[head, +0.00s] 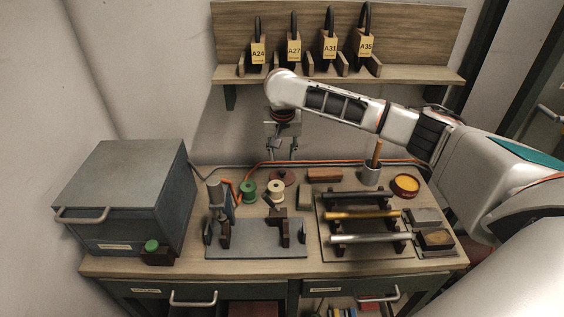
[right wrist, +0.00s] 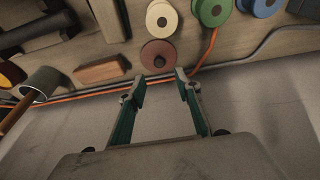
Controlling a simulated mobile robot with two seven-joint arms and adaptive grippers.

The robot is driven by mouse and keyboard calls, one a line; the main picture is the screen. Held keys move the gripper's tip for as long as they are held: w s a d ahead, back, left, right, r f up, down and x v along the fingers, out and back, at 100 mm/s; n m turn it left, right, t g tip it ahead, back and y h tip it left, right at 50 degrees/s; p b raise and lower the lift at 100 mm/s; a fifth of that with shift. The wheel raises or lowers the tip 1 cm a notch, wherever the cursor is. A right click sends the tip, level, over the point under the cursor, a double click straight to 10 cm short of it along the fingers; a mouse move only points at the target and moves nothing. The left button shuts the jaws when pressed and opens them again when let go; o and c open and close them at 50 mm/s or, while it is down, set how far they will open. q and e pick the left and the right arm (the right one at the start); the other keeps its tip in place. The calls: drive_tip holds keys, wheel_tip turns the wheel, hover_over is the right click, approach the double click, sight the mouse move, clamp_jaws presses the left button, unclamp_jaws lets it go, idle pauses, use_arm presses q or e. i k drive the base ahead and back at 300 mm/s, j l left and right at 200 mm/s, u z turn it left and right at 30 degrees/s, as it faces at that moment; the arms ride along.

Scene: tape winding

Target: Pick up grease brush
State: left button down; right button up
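A wooden-handled tool, which looks like the grease brush (head: 377,151), stands handle-up in a grey cup (head: 371,175) at the back right of the bench. Its lower end is hidden inside the cup. The right wrist view also shows the handle (right wrist: 15,115) and cup (right wrist: 42,82) at the left edge. My right gripper (head: 285,157) points down over the back middle of the bench, left of the cup and apart from it. Its fingers (right wrist: 160,84) are spread with nothing between them, near a reddish-brown spool (right wrist: 158,56). My left gripper is not in view.
An orange cable (head: 320,162) runs along the bench's back edge. A yellow tin (head: 406,185) stands right of the cup, and a rack of rods (head: 360,216) in front. A brown block (head: 324,175) lies left of the cup. A padlock shelf (head: 400,76) hangs above.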

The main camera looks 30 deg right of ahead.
sight(378, 148)
drive_tip(key=k, duration=1)
